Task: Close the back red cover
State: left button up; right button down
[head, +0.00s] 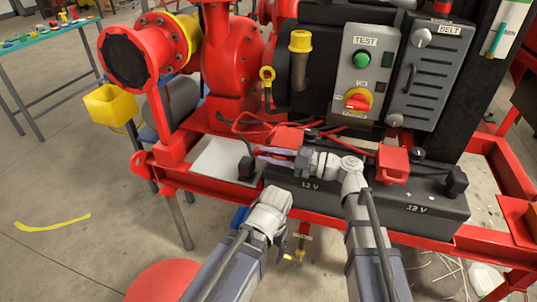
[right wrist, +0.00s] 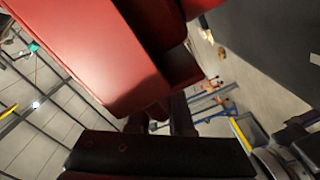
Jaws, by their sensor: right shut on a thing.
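A red cover (head: 288,137) is at the back edge of the black battery (head: 310,195), just behind my right gripper (head: 267,155). My right gripper points left across the battery top with its fingers close together. A large red surface fills the top of the right wrist view (right wrist: 90,50), close to a dark finger (right wrist: 160,155); the exact contact is hidden.
Red cables (head: 250,125) lie behind the battery. A grey control box (head: 360,75) and a grey vented box (head: 421,75) stand behind. A red frame rail (head: 400,238) runs in front.

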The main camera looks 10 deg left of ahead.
jog(key=shift+w+f, duration=0.15)
jog(key=shift+f, duration=0.05)
jog(key=c, duration=0.9)
grip_release()
jog(key=shift+w, duration=0.1)
notch_tip(320, 180, up, 10)
jog(key=p, duration=1)
